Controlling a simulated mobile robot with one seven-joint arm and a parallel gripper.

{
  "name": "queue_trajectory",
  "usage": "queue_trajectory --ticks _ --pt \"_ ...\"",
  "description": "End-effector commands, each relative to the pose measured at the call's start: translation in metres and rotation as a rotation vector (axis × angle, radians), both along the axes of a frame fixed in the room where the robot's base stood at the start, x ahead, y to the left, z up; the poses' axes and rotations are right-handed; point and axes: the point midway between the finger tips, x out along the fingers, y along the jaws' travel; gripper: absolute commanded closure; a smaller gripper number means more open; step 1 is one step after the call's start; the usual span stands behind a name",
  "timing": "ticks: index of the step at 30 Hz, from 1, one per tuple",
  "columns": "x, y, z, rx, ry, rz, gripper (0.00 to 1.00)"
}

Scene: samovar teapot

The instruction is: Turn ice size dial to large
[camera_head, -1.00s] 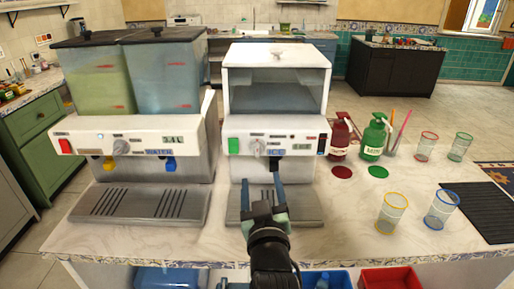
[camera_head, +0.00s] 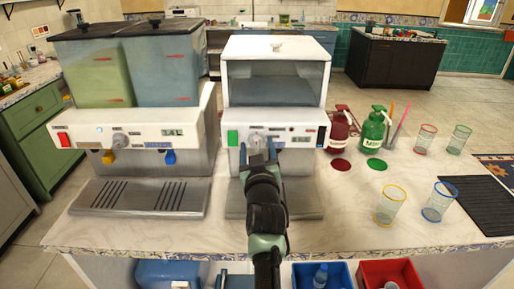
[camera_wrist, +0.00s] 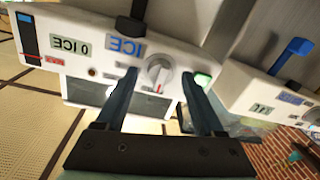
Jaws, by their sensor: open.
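The ice machine (camera_head: 275,72) stands on the counter with a white front panel. Its round grey dial (camera_head: 256,139) sits left of the middle of the panel, right of a green switch. In the wrist view the panel is upside down, and the dial (camera_wrist: 159,70) lies between and beyond my two fingertips, with a red mark at its edge. My gripper (camera_head: 257,155) is open and empty just in front of the dial, its fingers on either side of it. I cannot tell whether they touch it. The ICE label shows in the wrist view (camera_wrist: 126,45).
A two-tank drink dispenser (camera_head: 135,140) stands close on the left. Red (camera_head: 340,130) and green (camera_head: 374,130) pump bottles stand right of the machine, with several wire-rimmed glasses farther right. A metal drip tray (camera_head: 300,200) lies below the dial.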

Motion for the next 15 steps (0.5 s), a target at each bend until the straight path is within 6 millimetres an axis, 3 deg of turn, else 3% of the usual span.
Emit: queue_trajectory --ticks 6,15 --pt "0.0002 0.0004 -0.0002 0.0 0.0 0.001 0.3" --pt "0.0 0.0002 -0.0003 0.0 0.0 0.0 0.82"
